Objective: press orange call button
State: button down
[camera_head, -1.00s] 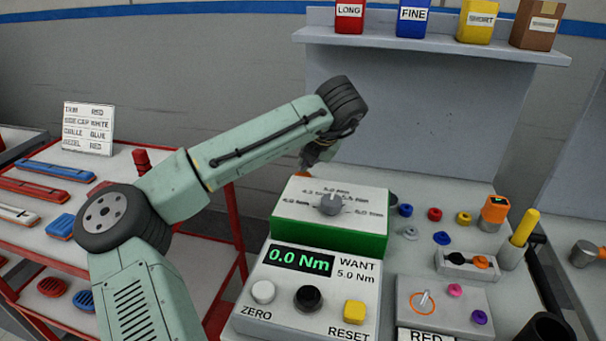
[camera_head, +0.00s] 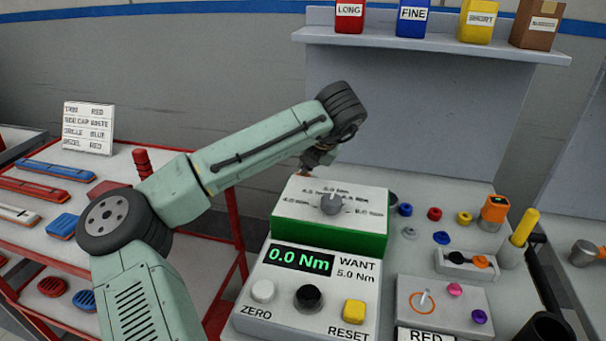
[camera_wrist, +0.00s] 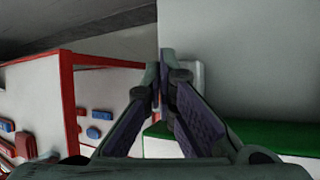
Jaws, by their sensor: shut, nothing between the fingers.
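A small patch of orange-brown (camera_head: 304,172) shows just behind the back left edge of the green-sided box, right below my gripper; it may be the orange call button, mostly hidden. My gripper (camera_head: 316,165) hangs behind that box, its tips close to the patch; I cannot tell whether they touch. In the wrist view my gripper (camera_wrist: 164,78) has its fingers together and empty. A pale block shows behind the fingertips there, and no orange is visible.
The green-sided box (camera_head: 330,235) with a dial stands in front of my gripper. The torque tester (camera_head: 310,295) reads 0.0 Nm. A red-framed cart (camera_head: 235,215) stands left. Several coloured caps lie on the bench right of the box.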

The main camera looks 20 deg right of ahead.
dwell(0.3)
jog(key=shift+r+p, duration=0.9)
jog(key=shift+p, duration=0.3)
notch_tip(320, 180, up, 3)
jog(key=p, duration=0.2)
jog(key=shift+f+p, duration=0.15)
jog(key=shift+p, duration=0.25)
notch_tip(320, 180, up, 2)
jog(key=shift+r, duration=0.15)
